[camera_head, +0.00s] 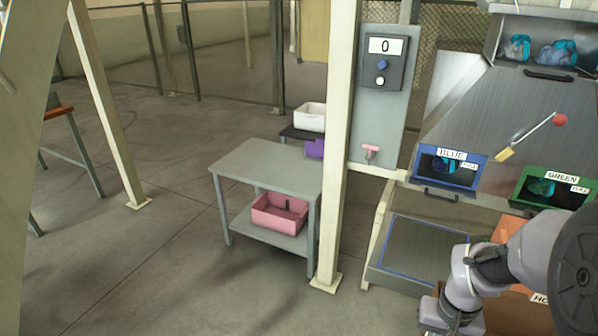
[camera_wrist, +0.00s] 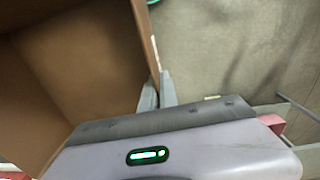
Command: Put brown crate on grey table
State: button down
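The brown crate (camera_wrist: 85,60) fills the left of the wrist view, open side toward the camera. Its side wall runs down between the two fingertips of my gripper (camera_wrist: 161,90), which look closed on it. In the head view a brown part of the crate (camera_head: 505,318) shows at the bottom right, mostly hidden by my arm and cut off by the frame; the fingertips are hidden there. The grey table (camera_head: 262,160) stands left of the pale post, its top bare. A pink crate (camera_head: 278,217) sits on its lower shelf.
A pale post (camera_head: 338,140) stands at the table's right edge, between it and my arm. A white crate (camera_head: 310,116) and a purple crate (camera_head: 314,148) are behind the table. A metal machine with a blue-framed bin (camera_head: 450,168) is at right. Floor left of the table is clear.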

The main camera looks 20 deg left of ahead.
aim_at(278, 163)
jog(key=i+j+u, duration=0.3)
jog(key=u, duration=0.15)
jog(key=i+j+u, duration=0.2)
jog(key=i+u, duration=0.55)
jog(key=u, duration=0.15)
jog(key=i+j+z, duration=0.15)
jog(key=i, duration=0.35)
jog(key=i+j+z, duration=0.15)
jog(key=i, duration=0.35)
jog(key=i+j+z, duration=0.1)
jog(key=i+j, duration=0.25)
jog(key=i, duration=0.1)
